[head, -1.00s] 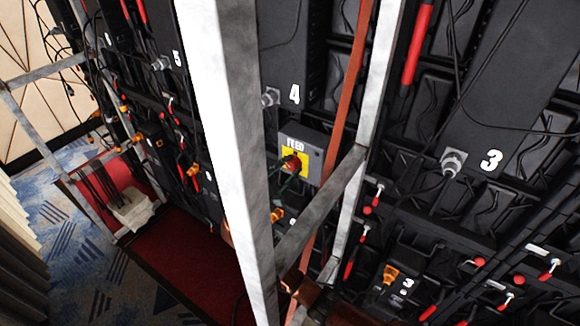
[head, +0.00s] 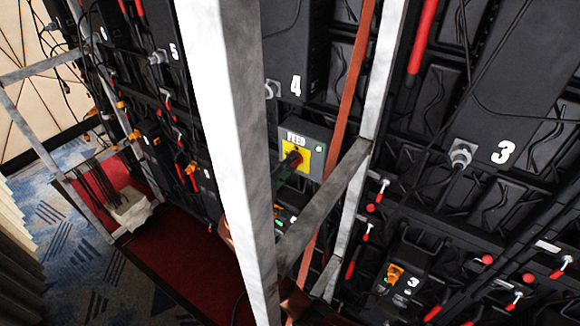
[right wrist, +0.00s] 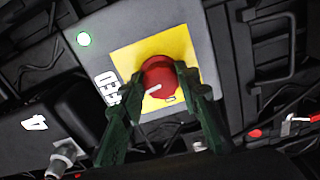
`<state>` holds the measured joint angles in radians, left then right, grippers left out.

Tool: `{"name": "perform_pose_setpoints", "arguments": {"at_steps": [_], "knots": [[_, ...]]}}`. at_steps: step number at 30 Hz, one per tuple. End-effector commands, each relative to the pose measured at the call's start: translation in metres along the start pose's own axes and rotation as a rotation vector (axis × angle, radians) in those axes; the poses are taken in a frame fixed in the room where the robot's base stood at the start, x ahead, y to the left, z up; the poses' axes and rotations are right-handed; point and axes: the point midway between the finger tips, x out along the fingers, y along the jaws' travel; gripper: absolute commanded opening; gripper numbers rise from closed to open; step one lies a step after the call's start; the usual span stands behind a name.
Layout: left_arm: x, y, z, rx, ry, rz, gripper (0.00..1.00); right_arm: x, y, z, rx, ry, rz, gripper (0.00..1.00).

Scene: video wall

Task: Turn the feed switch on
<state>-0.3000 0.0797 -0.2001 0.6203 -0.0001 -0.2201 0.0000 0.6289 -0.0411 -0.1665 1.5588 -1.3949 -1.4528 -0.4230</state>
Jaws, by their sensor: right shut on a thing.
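The feed switch is a grey box (head: 318,135) with a yellow plate (head: 304,158) and a red rotary knob (right wrist: 158,72), mounted behind the metal frame. In the right wrist view, my right gripper (right wrist: 160,90) has its two dark green fingers on either side of the knob, shut on it. The knob's white mark shows between the fingers, slanted in that view. In the head view, the gripper (head: 288,168) covers part of the knob. My left gripper is not in view.
A pale metal upright (head: 225,110) stands close in front, left of the switch box. A slanted crossbar (head: 325,200) and a second upright (head: 378,85) stand to its right. Cables and black panels numbered 3, 4 and 5 surround it. Red carpet (head: 185,265) lies below left.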

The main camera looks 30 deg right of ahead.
Motion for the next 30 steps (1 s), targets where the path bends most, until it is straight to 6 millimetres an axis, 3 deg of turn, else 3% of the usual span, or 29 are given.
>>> {"name": "perform_pose_setpoints", "arguments": {"at_steps": [10, 27, 28, 30], "knots": [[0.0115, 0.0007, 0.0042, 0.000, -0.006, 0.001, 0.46, -0.0002, -0.0023, -0.0003, 0.147, 0.000, -0.001, 0.06], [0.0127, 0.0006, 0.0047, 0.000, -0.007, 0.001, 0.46, -0.0002, -0.0018, -0.0001, 0.177, -0.001, -0.003, 0.06], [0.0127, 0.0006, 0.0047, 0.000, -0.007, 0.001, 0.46, -0.0002, -0.0018, 0.0000, 0.177, -0.001, -0.003, 0.31], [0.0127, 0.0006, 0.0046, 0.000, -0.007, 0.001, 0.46, -0.0002, -0.0018, 0.0000, 0.177, -0.001, -0.003, 0.36]]}}
